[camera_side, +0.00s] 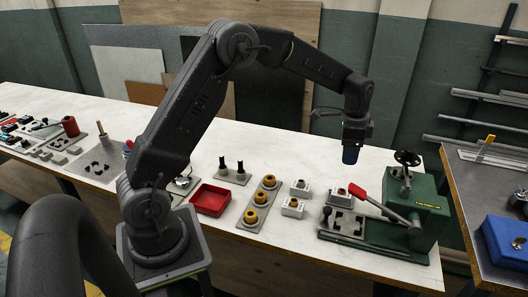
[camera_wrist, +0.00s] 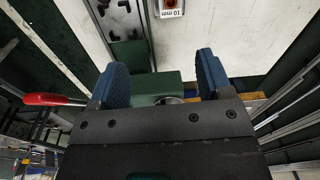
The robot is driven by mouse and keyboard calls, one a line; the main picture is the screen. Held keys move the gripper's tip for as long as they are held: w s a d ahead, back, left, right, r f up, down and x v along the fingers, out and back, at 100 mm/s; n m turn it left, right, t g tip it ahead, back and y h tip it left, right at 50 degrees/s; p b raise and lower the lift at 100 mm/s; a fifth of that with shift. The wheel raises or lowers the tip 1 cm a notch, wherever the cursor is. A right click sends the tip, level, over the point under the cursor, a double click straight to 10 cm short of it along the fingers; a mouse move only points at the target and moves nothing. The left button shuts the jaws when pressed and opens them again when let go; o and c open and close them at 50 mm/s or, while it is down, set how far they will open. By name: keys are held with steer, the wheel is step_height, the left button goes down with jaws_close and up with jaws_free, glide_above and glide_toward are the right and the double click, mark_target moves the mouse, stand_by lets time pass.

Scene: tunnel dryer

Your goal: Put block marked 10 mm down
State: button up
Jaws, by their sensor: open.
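The block marked 10 mm (camera_wrist: 170,8) is at the top edge of the wrist view, partly cut off. It is pale, with its label facing up, and stands on the white table apart from my gripper. In the side view my gripper (camera_side: 351,155) hangs pointing down above the table, behind the press.
The green press (camera_side: 425,215) with a red-handled lever stands at the table's right end. Two similar pale blocks (camera_side: 296,198), a plate with orange rings (camera_side: 260,204) and a red tray (camera_side: 210,199) stand to the left. The table's back strip is clear.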

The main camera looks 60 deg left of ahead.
steer(key=s+d+r+n+t, duration=0.2)
steer(key=s+d+r, duration=0.1)
steer(key=s+r, duration=0.65)
steer(key=s+d+r+n+t, duration=0.1)
steer(key=s+n, duration=0.2)
steer(key=s, duration=0.7)
steer(key=s+d+r+n+t, duration=0.1)
steer(key=s+d+n, duration=0.1)
steer(key=s, duration=0.9)
steer(key=shift+s+d+r+n+t, duration=0.2)
steer(key=shift+d+r+n+t, duration=0.1)
steer(key=shift+n+t, duration=0.1)
